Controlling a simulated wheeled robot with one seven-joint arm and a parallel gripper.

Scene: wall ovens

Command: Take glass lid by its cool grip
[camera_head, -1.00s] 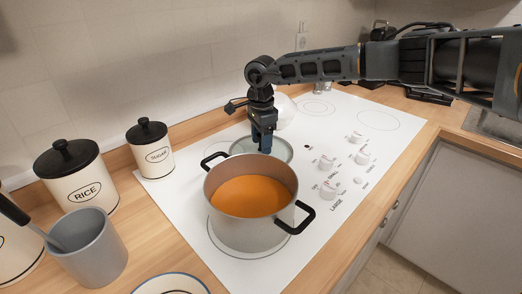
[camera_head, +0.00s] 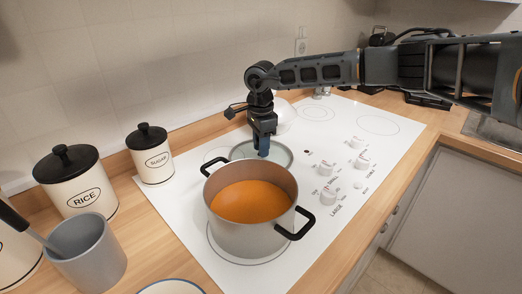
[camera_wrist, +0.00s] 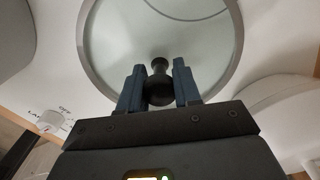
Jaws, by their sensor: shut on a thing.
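The glass lid (camera_head: 282,153) is a round clear disc with a grey rim, behind the pot in the head view. The pot hides part of its near edge there. In the wrist view the lid (camera_wrist: 205,55) fills the top middle, with a dark round knob (camera_wrist: 158,88) as its grip. My gripper (camera_head: 263,154) points down at the lid. In the wrist view the two blue fingers of my gripper (camera_wrist: 158,80) are either side of the knob, shut on it. I cannot tell whether the lid touches the cooktop.
An open pot (camera_head: 252,231) of orange soup with black handles stands just in front of the lid. A pale rounded object (camera_head: 284,115) is behind my gripper. Canisters (camera_head: 152,157) and a grey utensil pot (camera_head: 88,255) stand left. The white cooktop (camera_head: 345,140) has knobs at right.

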